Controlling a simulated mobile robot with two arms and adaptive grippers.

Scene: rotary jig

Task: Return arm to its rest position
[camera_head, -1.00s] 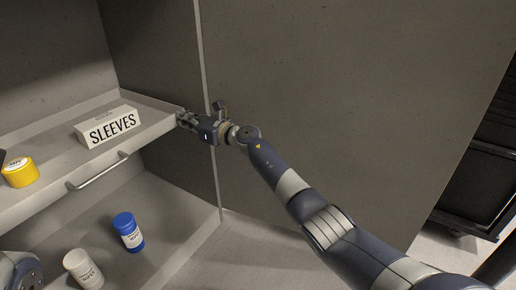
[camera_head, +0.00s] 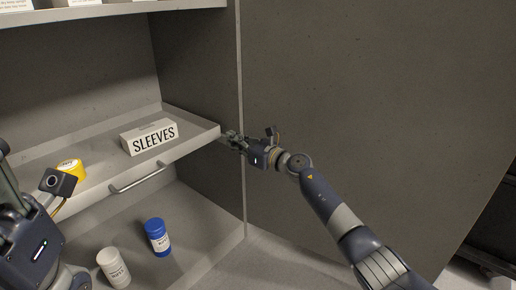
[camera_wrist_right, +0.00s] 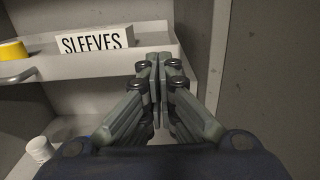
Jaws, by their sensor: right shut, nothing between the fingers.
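My right arm reaches in from the lower right of the head view. Its gripper (camera_head: 228,138) is at the right front corner of the middle shelf, beside the cabinet's side panel. In the right wrist view the right gripper (camera_wrist_right: 157,62) is shut with nothing between its fingers. I cannot tell whether it touches the shelf edge. My left arm shows at the left edge of the head view, with its wrist (camera_head: 35,235) in front of the shelves. The left fingertips are not visible.
The middle shelf (camera_head: 95,190) has a front handle (camera_head: 137,180). It carries a white SLEEVES box (camera_head: 149,137) and a yellow roll (camera_head: 72,168). Below stand a blue jar (camera_head: 157,237) and a white jar (camera_head: 113,267). A large grey panel (camera_head: 350,90) is on the right.

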